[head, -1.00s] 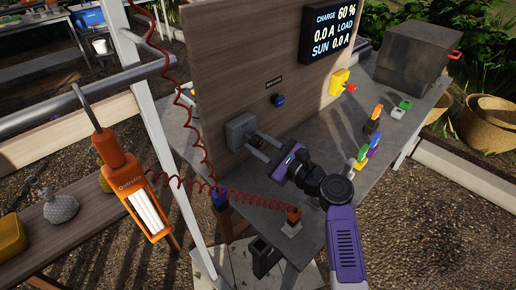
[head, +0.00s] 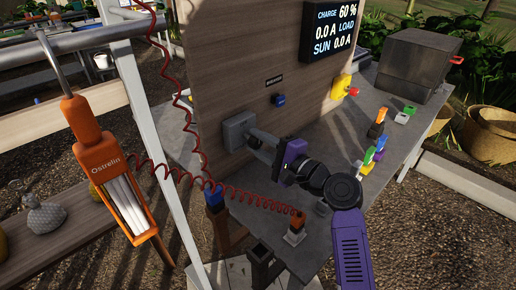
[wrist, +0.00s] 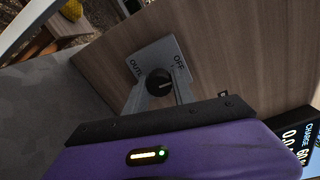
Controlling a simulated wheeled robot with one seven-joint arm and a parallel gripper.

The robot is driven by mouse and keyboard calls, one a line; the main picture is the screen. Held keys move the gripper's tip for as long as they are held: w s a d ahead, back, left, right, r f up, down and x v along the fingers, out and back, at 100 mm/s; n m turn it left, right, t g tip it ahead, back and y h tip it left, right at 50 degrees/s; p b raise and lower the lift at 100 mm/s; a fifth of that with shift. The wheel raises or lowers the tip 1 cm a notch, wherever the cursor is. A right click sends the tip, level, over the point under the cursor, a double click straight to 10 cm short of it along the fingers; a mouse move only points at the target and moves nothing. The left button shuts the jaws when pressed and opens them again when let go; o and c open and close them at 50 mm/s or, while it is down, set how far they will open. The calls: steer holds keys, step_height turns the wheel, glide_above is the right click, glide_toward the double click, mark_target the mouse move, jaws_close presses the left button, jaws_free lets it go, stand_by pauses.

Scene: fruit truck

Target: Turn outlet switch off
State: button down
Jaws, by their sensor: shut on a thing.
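The outlet switch is a grey box (head: 236,131) on the wooden panel. In the wrist view its grey plate (wrist: 181,52) carries an OFF label and a partly hidden label starting "OUT". Its round black knob (wrist: 158,82) has a pale pointer mark that points roughly to the right in the picture. My gripper (wrist: 160,90) is shut on the knob, one finger at each side. In the head view my gripper (head: 256,140) reaches the box from the right, and its fingers hide the knob.
A display (head: 333,27) above reads charge 60 %, load 0.0 A, sun 0.0 A. A blue button (head: 278,100) and a yellow box with a red knob (head: 342,87) are on the panel. A coiled red cable (head: 245,199) and an orange plug (head: 297,220) are near my arm. An orange lamp (head: 112,170) hangs left.

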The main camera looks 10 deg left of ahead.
steer(key=shift+n+b, duration=0.35)
steer(key=shift+n, duration=0.25)
steer(key=c, duration=1.1)
jaws_free()
steer(key=shift+o, duration=0.2)
steer(key=v, duration=0.7)
steer(key=shift+s+d, duration=0.3)
